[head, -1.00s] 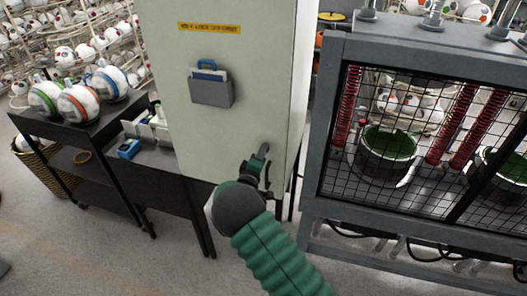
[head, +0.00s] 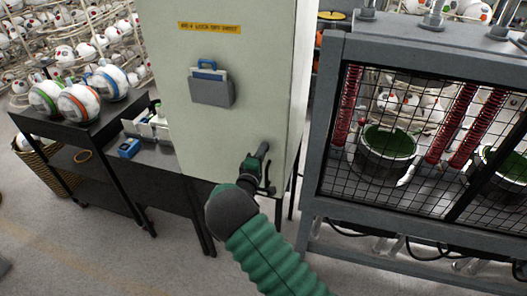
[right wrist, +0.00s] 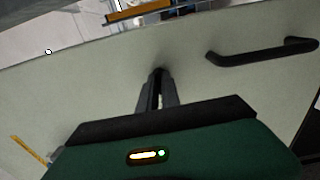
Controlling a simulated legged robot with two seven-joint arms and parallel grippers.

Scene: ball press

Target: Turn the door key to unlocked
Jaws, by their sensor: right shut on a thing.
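The pale grey-green cabinet door (head: 215,130) faces me, with a yellow label strip (head: 209,28) near its top. My right gripper (head: 262,150) is at the lower right of this door, with its fingers pointing into the panel. In the right wrist view, its two dark fingers (right wrist: 157,85) are close together at the door surface and shut on the key. The key is almost wholly hidden between the fingers, so its angle cannot be read. A black bar handle (right wrist: 262,52) on the door is beside the gripper, apart from the fingers. My left gripper is out of view.
A grey wall pocket (head: 211,90) with papers and a blue item hangs on the door. A caged press (head: 425,130) stands close on the right. A black table (head: 85,115) with several balls is on the left. The floor in front is clear.

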